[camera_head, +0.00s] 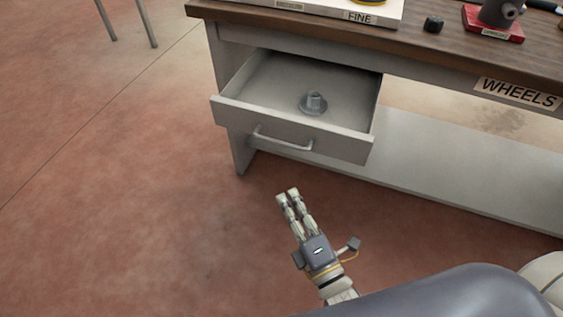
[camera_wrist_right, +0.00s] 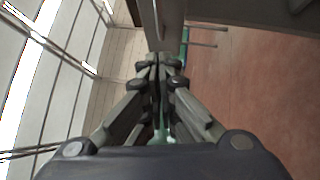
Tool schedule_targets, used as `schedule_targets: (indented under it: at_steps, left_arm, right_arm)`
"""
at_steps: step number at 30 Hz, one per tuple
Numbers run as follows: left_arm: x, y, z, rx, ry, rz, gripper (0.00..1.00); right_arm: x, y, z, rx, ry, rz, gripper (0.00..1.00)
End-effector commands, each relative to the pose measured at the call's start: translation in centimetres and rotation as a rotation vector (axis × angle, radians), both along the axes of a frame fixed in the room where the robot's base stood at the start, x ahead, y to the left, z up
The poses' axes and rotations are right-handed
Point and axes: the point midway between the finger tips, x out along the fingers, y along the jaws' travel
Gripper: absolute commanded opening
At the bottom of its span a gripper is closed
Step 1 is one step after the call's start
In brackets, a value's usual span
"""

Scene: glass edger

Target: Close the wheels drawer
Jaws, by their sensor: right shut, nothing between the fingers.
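The wheels drawer (camera_head: 345,145) is a grey drawer pulled well out from under the wooden-topped bench, with its inside in view. Its bar handle (camera_head: 283,143) runs across the front panel. A small grey flanged part (camera_head: 314,104) lies inside on the drawer floor. My right gripper (camera_head: 288,197) is in front of the drawer and below its handle in the head view, apart from it, with fingers pointing toward it. In the right wrist view its fingers (camera_wrist_right: 160,66) are together with nothing between them. My left gripper is not in view.
The bench top (camera_head: 405,42) carries a white tray labelled FINE (camera_head: 330,10), a small dark knob (camera_head: 433,24) and a red-based device (camera_head: 492,22). A WHEELS label (camera_head: 518,93) is on the bench's front edge. A lower shelf (camera_head: 450,165) runs beneath. The floor left of the drawer is clear.

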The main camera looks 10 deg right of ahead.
Motion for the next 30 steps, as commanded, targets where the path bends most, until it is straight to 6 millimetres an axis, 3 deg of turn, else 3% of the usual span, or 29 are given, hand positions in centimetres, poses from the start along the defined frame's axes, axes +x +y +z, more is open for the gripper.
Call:
schedule_targets:
  at_steps: [11, 15, 21, 30]
  left_arm:
    - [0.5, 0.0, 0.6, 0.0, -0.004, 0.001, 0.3]
    - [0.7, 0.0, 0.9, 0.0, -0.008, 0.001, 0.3]
    - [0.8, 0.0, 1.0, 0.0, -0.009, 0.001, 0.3]
    - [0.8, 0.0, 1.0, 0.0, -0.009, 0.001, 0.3]
  right_arm:
    - [7.1, 1.5, 0.9, 0.002, -0.002, 0.001, 0.0]
    - [8.9, 0.4, 1.4, -0.001, -0.001, 0.001, 0.0]
    - [10.2, -0.5, 1.6, 0.001, 0.001, 0.001, 0.0]
    - [10.4, -0.7, 1.6, 0.003, 0.003, 0.0, 0.0]
